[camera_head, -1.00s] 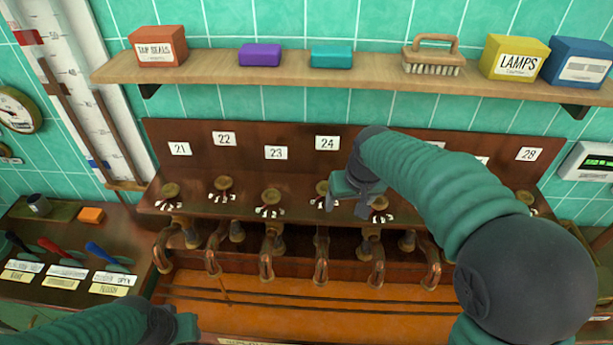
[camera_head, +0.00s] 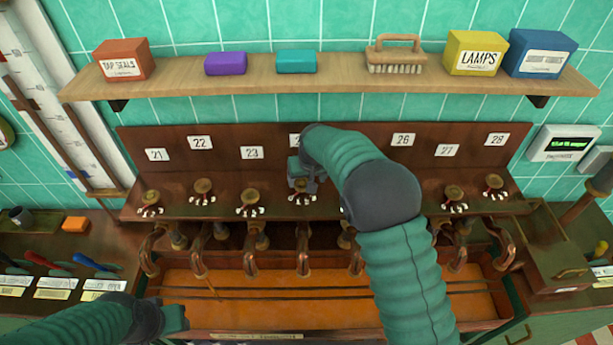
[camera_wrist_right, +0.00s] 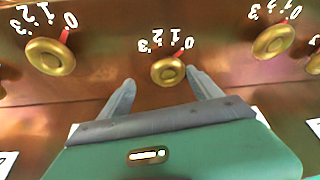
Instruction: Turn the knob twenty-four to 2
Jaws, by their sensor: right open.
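Knob twenty-four (camera_head: 302,184) is a brass knob on the copper panel, below a number plate mostly hidden by my right arm. In the right wrist view a brass knob (camera_wrist_right: 168,70) lies between and just beyond the open fingertips of my right gripper (camera_wrist_right: 160,86). Its red pointer is by the 0 of its upside-down 0 to 3 scale. My right gripper also shows in the head view (camera_head: 303,178), at knob twenty-four; I see no grip on it. My left gripper (camera_head: 176,318) is low at the left, away from the knobs; its jaw opening is unclear.
Similar knobs stand on both sides, such as knob twenty-three (camera_head: 250,198). Copper spouts (camera_head: 303,250) hang below, over an orange-brown trough (camera_head: 330,312). A wooden shelf (camera_head: 340,86) with boxes and a brush runs above. My right forearm hides part of the panel.

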